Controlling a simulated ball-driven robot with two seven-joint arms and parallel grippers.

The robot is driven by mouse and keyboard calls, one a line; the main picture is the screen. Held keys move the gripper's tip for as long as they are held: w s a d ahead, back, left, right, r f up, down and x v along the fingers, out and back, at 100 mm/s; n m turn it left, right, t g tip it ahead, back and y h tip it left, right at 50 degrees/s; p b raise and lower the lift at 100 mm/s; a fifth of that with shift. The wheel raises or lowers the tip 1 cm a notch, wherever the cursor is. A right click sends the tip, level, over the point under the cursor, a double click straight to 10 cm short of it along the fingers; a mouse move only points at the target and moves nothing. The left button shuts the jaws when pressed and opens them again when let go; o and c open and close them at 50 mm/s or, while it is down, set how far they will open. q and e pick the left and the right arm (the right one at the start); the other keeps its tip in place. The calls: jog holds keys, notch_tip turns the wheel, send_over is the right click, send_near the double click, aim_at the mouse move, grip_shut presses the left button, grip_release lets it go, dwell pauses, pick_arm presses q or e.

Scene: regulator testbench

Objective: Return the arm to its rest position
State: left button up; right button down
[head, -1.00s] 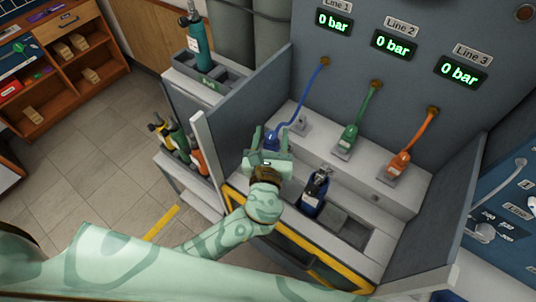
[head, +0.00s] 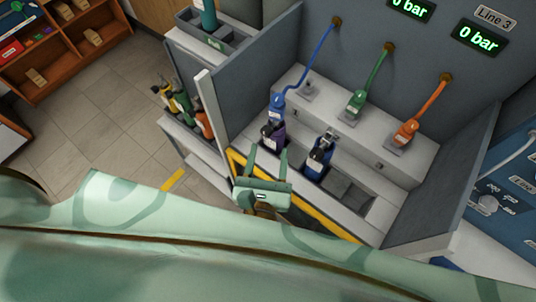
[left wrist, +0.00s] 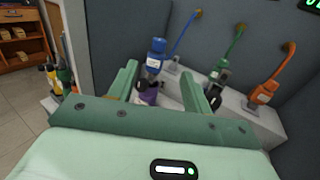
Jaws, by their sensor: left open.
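My left gripper (head: 268,155) is open, its two pale green fingers pointing at the bench, with nothing held between them. It sits at the bench's front edge. Just beyond the fingertips a purple regulator (head: 273,134) stands in the bench, with the blue line's connector (head: 277,106) on top of it. In the left wrist view the purple regulator (left wrist: 148,95) and blue connector (left wrist: 155,57) appear between the fingers but farther off. My left forearm spans the bottom of the head view. My right gripper is not in view.
A blue regulator (head: 319,157) stands in the bench slot to the right. Green (head: 357,101) and orange (head: 405,132) connectors rest on the ledge behind. Floor at left is clear.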

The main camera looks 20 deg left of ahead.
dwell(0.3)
pick_arm(q)
jog(key=s+a+f+n+g+y, duration=0.15)
jog(key=a+n+g, duration=0.35)
jog(key=a+n, duration=0.7)
jog(key=s+a+r+n+g+y, duration=0.15)
jog(key=a+n+g, duration=0.45)
jog(key=a+n, duration=0.6)
jog(key=s+d+f+n+g+h+b, duration=0.1)
jog(key=s+d+f, duration=0.1)
jog(key=f, duration=0.8)
jog(key=s+d+f+n+g+h, duration=0.1)
jog(key=s+d+f+n, duration=0.1)
jog(key=f, duration=0.7)
jog(key=s+d+f+n+g+h+b, duration=0.1)
jog(key=s+d+f+h, duration=0.15)
jog(key=f, duration=0.75)
jog(key=s+f+n+g+b, duration=0.1)
jog(key=s+f+n+g, duration=0.1)
jog(key=s+f, duration=1.5)
jog(key=shift+s+n+g+h, duration=0.4)
jog(key=shift+s+n, duration=0.1)
jog(key=shift+s, duration=0.4)
